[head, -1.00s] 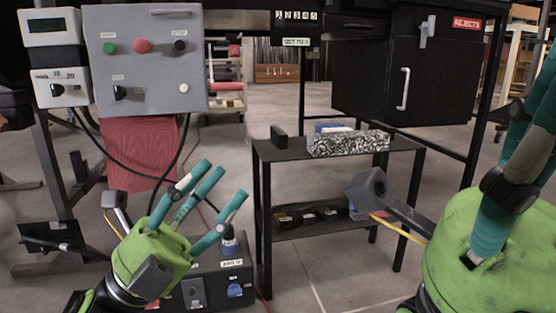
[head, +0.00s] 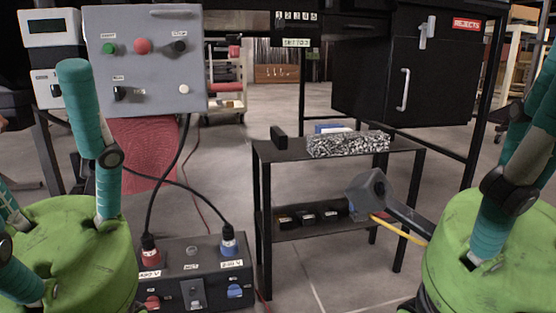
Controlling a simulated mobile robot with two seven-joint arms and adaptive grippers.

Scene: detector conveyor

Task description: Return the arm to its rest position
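My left gripper (head: 62,200) is large and close at the left of the head view. It has a green body and teal fingers, one standing upright in front of the control box and others at the left edge, spread apart with nothing between them. My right gripper (head: 510,190) is at the right edge, also green with teal fingers. Its fingertips run out of the picture, so its opening is hidden. Neither gripper visibly holds anything.
A grey control box (head: 146,62) with buttons stands at the left. A power box (head: 205,268) with two cabled plugs sits low in front. A black shelf table (head: 290,151) holds a speckled block (head: 348,144). A black rejects cabinet (head: 450,60) is behind.

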